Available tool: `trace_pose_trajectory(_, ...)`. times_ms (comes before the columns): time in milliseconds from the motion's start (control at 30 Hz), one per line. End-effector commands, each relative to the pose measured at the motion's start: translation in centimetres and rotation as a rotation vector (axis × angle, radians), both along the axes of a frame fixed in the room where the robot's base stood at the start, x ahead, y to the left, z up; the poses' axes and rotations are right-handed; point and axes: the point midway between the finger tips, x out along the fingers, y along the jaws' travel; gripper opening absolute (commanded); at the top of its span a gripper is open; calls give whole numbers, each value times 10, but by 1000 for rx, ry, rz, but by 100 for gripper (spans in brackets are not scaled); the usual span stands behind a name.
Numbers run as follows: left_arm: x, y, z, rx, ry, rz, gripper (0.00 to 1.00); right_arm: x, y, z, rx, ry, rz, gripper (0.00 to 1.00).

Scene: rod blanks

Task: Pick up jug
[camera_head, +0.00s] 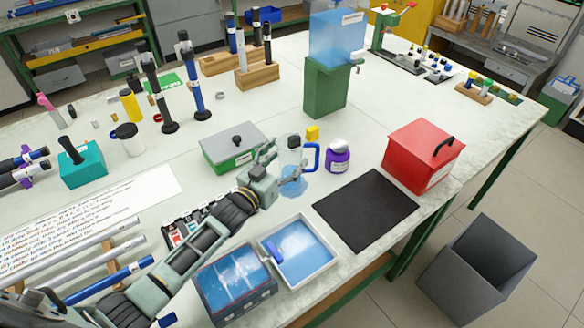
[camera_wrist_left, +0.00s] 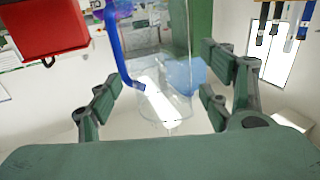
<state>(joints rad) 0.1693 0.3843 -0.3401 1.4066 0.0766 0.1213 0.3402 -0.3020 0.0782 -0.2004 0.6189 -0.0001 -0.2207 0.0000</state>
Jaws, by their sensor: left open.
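The jug (camera_head: 293,157) is clear with a blue handle (camera_head: 312,158) on its right side, and it stands on the white table. My left gripper (camera_head: 282,169) is open at the jug's near left side, with its fingers spread beside it. In the left wrist view the transparent jug (camera_wrist_left: 163,75) shows beyond and between the open fingers (camera_wrist_left: 158,98), with its blue handle toward the left. Whether a finger touches the jug I cannot tell. My right gripper is not in view.
A black mat (camera_head: 366,210), red box (camera_head: 424,156) and green stand (camera_head: 326,88) with a blue tank are nearby.

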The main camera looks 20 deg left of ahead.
Motion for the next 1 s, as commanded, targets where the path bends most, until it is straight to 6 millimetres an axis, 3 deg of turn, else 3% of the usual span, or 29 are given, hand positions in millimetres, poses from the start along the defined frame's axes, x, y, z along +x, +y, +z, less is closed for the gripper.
trace_pose_trajectory(200, 26, -10, -1, -1, -2, 0, 72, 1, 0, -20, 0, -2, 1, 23)
trace_pose_trajectory(467, 29, -10, 1, -1, 0, 0, 72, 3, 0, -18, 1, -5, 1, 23)
trace_pose_trajectory(1000, 28, -10, 1, 0, 0, 0, 26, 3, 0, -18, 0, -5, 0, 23)
